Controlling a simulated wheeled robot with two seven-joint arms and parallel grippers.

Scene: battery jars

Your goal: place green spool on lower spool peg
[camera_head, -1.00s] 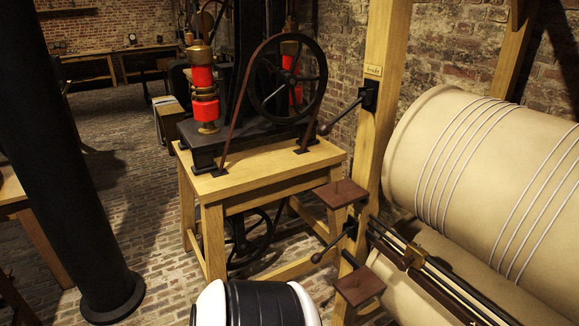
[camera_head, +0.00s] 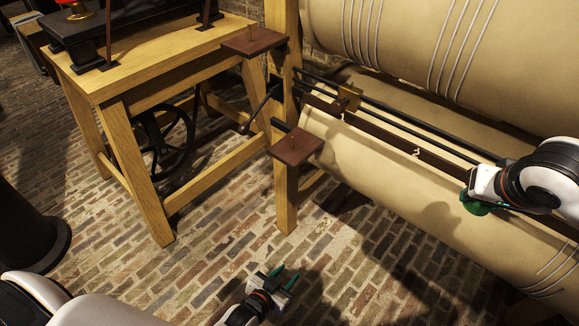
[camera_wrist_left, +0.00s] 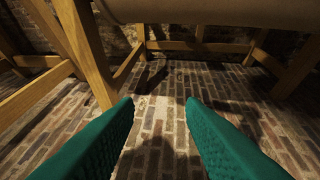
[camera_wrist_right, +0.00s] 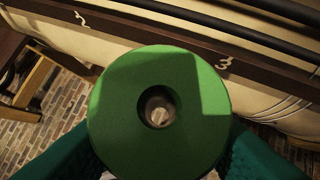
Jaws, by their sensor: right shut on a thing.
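The green spool (camera_head: 474,209) is at the right of the head view, mostly hidden by my right gripper (camera_head: 474,198), which is shut on it. In the right wrist view the spool (camera_wrist_right: 120,105) fills the middle, its round face and centre hole toward the camera, with a finger on each side. The lower spool peg (camera_head: 293,139) stands on a small brown square shelf (camera_head: 305,147), empty, well left of the spool. The upper peg's shelf (camera_head: 250,42) is also bare. My left gripper (camera_head: 284,279) is open and empty, low over the brick floor.
Large cream rollers (camera_head: 350,150) with white cord windings (camera_head: 450,45) fill the right side. A wooden table (camera_head: 160,45) and frame post (camera_head: 285,200) stand left. The floor is clear in front.

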